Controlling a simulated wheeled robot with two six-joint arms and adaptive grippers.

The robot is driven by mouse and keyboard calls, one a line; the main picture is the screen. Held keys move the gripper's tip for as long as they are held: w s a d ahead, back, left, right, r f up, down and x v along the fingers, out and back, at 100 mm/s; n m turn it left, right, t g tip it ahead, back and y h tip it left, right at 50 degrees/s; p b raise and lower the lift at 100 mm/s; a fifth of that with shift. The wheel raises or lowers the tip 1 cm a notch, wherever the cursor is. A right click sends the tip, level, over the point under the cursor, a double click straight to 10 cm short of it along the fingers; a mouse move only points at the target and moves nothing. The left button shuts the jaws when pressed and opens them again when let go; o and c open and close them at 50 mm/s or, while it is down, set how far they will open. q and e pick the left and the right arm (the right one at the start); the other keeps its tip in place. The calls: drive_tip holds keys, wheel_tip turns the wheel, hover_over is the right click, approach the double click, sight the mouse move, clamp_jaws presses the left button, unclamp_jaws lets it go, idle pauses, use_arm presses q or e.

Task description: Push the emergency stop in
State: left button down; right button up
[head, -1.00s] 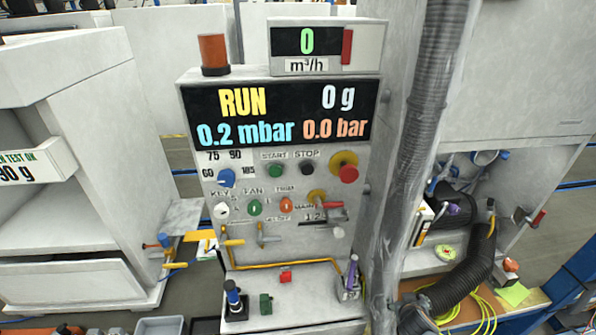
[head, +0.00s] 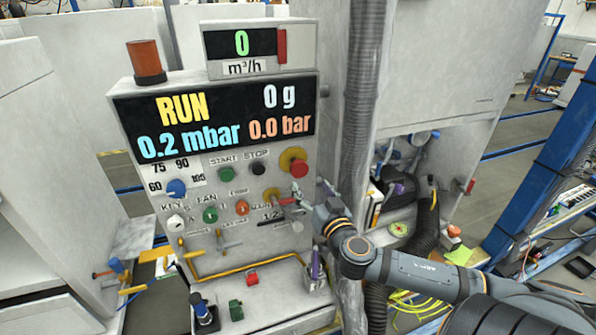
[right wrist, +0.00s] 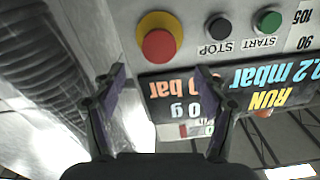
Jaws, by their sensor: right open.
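The emergency stop (head: 299,169) is a red mushroom button on a round yellow base, at the right edge of the grey control panel (head: 215,245). The display above it reads RUN. My right gripper (head: 303,198) comes in from the right and is just below the stop in the head view. In the right wrist view the stop (right wrist: 158,45) appears upside down, ahead of the open, empty fingers (right wrist: 161,80) and roughly centred between them. The fingers look apart from the button. How far the button stands out is hard to tell. My left gripper is not in view.
Black STOP (head: 258,168) and green START (head: 225,173) buttons sit left of the stop. A thick grey hose (head: 362,110) runs down right of the panel.

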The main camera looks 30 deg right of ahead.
sight(300, 171)
drive_tip(key=b+x, duration=0.1)
drive_tip(key=x, duration=0.4)
drive_tip(key=shift+f, duration=0.1)
drive_tip(key=x, duration=0.2)
drive_tip(key=p+x, duration=0.1)
drive_tip(key=shift+w+r, duration=0.2)
drive_tip(key=shift+w, duration=0.15)
drive_tip(key=shift+w+d+f, duration=0.15)
drive_tip(key=shift+w, duration=0.35)
drive_tip(key=shift+c, duration=0.2)
